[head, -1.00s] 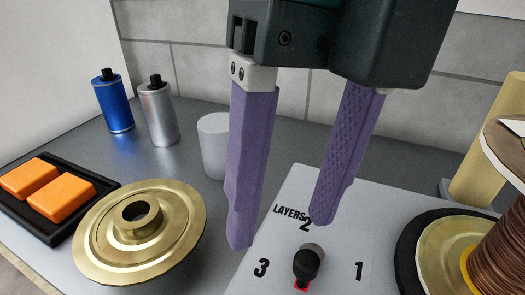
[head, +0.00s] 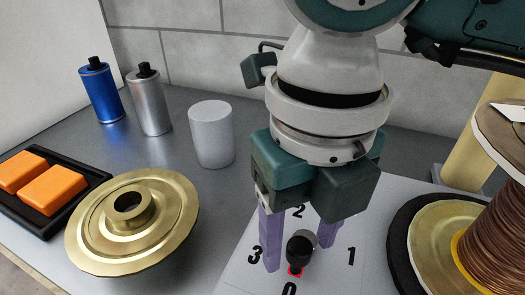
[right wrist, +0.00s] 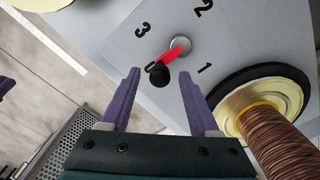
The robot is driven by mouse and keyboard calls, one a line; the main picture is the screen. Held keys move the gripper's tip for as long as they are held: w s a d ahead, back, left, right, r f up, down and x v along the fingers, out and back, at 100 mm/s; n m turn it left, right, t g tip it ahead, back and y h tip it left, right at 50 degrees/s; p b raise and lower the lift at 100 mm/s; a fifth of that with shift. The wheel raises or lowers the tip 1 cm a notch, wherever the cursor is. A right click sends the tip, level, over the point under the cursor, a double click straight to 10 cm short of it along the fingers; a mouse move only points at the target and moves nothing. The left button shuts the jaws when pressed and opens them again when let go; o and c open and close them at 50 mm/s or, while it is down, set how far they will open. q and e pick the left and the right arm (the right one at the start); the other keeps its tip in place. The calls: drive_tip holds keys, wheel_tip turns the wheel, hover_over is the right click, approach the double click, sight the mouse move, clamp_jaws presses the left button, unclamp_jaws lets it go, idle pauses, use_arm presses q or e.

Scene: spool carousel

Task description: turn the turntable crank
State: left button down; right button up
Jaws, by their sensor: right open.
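The turntable crank has a red arm (right wrist: 170,56) and a black knob (right wrist: 159,75). It sits on a pale panel (right wrist: 130,40) printed with numbers 0 to 3, and its arm points toward the 0. In the head view, the knob (head: 299,250) shows between the purple fingers. My right gripper (head: 298,258) is open and points down at the panel. In the right wrist view, its fingertips (right wrist: 162,80) are spread on either side of the knob, with gaps visible. A purple piece at that view's left edge looks like part of my left gripper; its jaws are cut off.
A brass flanged disc (head: 95,235) lies left of the panel. A copper-wound spool (head: 490,240) stands close on the right. A white cup (head: 212,135), silver bottle (head: 150,105), blue bottle (head: 102,92) and black tray (head: 75,212) with orange blocks stand left and behind.

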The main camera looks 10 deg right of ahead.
clamp_jaws()
idle(0.4)
drive_tip(key=n+b, duration=0.1)
drive_tip(key=d+n+b, duration=0.1)
drive_tip(key=n, duration=0.1)
drive_tip(key=shift+s+f+b, duration=0.15)
drive_tip(key=shift+s+b, duration=0.05)
drive_tip(key=shift+b, duration=0.2)
drive_tip(key=n+b, duration=0.1)
drive_tip(key=d+n+b, duration=0.1)
drive_tip(key=n+b, duration=0.1)
drive_tip(key=shift+s+f, duration=0.1)
drive_tip(key=shift+s, duration=0.05)
drive_tip(key=shift+d+r+n+b, duration=0.1)
drive_tip(key=shift+d+n+b, duration=0.2)
drive_tip(key=shift+n+b, duration=0.55)
drive_tip(key=shift+d+r+n+b, duration=0.1)
drive_tip(key=shift+d+n+b, duration=0.2)
drive_tip(key=shift+n+b, duration=0.5)
